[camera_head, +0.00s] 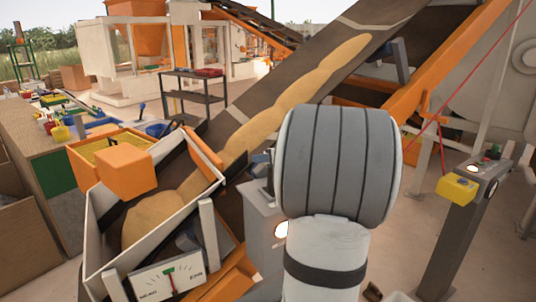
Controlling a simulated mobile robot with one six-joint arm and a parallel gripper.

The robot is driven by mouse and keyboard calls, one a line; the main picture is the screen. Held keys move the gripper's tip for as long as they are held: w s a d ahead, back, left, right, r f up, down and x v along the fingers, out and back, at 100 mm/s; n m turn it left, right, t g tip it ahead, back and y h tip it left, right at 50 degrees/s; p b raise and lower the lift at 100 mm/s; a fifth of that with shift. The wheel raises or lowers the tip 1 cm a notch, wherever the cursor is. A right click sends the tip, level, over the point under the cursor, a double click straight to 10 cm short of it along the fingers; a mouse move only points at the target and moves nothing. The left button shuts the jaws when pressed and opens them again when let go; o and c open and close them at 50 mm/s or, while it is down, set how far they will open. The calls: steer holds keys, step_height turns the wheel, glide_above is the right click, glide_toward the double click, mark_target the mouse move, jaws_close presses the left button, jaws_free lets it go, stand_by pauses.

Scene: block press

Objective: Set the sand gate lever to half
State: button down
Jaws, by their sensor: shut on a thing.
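My arm (335,170), a grey ribbed joint above a white link with a dark band, fills the lower centre in the head view. My gripper is hidden behind it, so its jaws and what they touch do not show. No sand gate lever can be made out clearly. A pale grey control box (262,228) stands just left of my arm, partly covered by it, with a lit round button. A white hopper (98,228) holds sand (150,218) at the lower left. Below it is a white dial (168,282) with a red needle and a green mark.
A dark conveyor belt (238,118) carrying sand rises to the upper right. An orange block (125,168) is at the hopper's back edge. A grey post (458,235) with a yellow box (457,189) stands right. A cluttered bench (40,140) is left.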

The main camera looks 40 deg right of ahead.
steer(key=c, duration=0.9)
jaws_free()
steer(key=b+v, duration=0.1)
steer(key=v, duration=0.6)
steer(key=shift+s, duration=0.4)
